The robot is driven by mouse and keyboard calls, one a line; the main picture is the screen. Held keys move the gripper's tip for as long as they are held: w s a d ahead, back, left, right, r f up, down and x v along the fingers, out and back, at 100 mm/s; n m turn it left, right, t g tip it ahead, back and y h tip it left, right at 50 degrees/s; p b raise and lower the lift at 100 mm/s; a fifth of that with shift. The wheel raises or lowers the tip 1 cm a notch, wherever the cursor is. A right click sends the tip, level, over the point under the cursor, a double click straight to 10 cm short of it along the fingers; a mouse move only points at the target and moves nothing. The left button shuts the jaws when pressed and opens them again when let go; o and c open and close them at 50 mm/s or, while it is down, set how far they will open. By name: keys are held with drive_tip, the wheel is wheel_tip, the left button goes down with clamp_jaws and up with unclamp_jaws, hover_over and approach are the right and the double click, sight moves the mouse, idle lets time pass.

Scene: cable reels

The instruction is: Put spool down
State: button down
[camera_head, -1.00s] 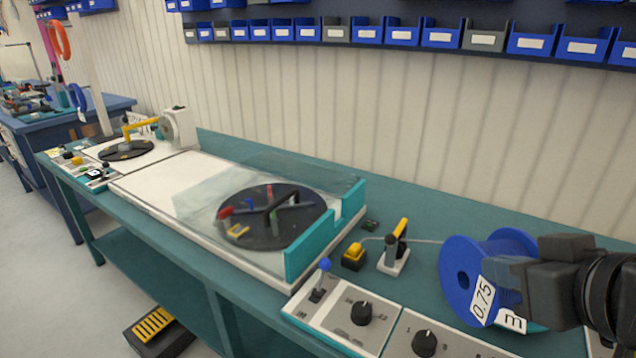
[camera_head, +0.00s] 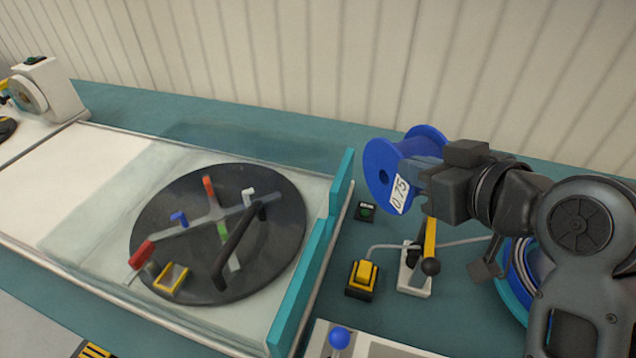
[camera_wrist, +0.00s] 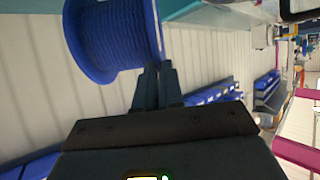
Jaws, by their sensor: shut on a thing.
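The blue spool (camera_head: 384,174) with a white "0.75" label is in the head view, right of centre, above the teal bench. My gripper (camera_head: 436,185) is shut on it from the right and holds it up in the air. In the wrist view the spool (camera_wrist: 112,35) shows wound blue cable between its flanges, with the fingers (camera_wrist: 157,85) at its edge. The fingers' exact contact is partly hidden by the gripper body.
A black turntable (camera_head: 270,250) with coloured pegs lies under a clear cover, beside a teal end wall (camera_head: 318,255). A yellow button (camera_head: 363,274) and a yellow-handled lever (camera_head: 428,240) stand below the spool. Another blue reel (camera_head: 520,270) sits partly behind my arm.

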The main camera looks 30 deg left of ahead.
wheel_tip(320, 180, down, 10)
drive_tip(key=shift+r, duration=0.15)
idle(0.6)
drive_tip(key=shift+f, duration=0.2)
drive_tip(key=c, duration=1.3)
unclamp_jaws()
drive_tip(key=shift+o, duration=0.2)
drive_tip(key=v, duration=1.2)
drive_tip(key=shift+d, duration=0.1)
